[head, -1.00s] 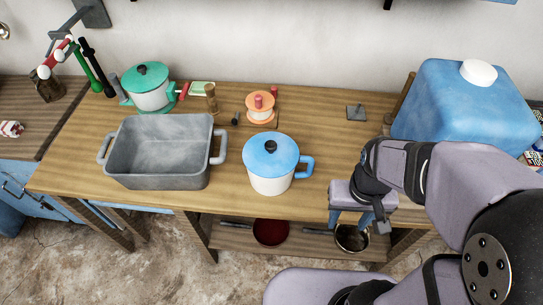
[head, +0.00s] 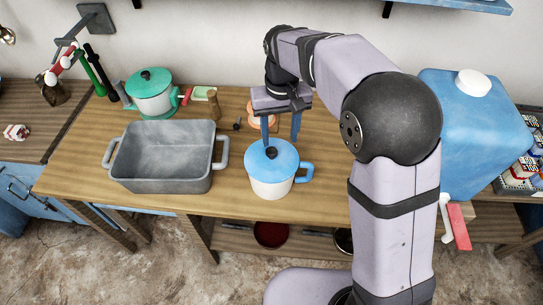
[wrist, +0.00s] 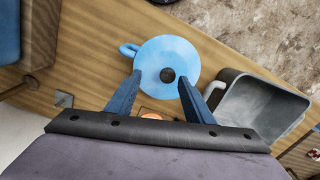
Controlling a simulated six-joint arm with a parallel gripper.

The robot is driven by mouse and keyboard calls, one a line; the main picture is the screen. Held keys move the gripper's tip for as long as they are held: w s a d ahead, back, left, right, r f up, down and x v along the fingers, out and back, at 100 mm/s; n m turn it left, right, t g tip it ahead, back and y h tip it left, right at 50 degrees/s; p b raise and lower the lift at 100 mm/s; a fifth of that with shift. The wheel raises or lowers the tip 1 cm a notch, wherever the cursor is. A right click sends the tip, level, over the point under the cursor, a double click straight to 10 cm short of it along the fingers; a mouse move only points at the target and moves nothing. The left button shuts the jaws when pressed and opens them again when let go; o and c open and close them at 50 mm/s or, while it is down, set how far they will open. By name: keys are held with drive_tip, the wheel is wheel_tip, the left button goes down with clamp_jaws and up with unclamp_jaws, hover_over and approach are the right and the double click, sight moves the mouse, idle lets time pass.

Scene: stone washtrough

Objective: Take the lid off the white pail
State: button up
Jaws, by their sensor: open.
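The white pail (head: 268,188) stands upright on the wooden bench, with a blue handle on its right side. Its blue lid (head: 262,157) is on top and has a small black knob (head: 271,152). My gripper (head: 281,141) is open and empty, pointing down above the back part of the lid. In the wrist view the lid (wrist: 164,54) and its black knob (wrist: 167,75) lie between and just beyond the two blue fingers (wrist: 159,88). I cannot tell whether the fingertips touch the lid.
A grey tub (head: 166,183) stands left of the pail. A green-lidded pot (head: 152,100) is behind it, and an orange-topped pot (head: 262,113) is partly hidden behind my gripper. A blue jug (head: 470,130) stands right. Bench space right of the pail is partly hidden by my arm.

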sight(272, 151)
drive_tip(key=shift+w+a+r, duration=0.2)
drive_tip(key=shift+w+a, duration=0.05)
drive_tip(key=shift+a, duration=0.35)
drive_tip(key=shift+w+a+r, duration=0.15)
drive_tip(key=shift+w+a, duration=0.05)
drive_tip(key=shift+a, duration=0.4)
drive_tip(key=shift+d+f+p, duration=0.15)
drive_tip(key=shift+f+p, duration=1.5)
drive_tip(key=shift+f, duration=2)
clamp_jaws()
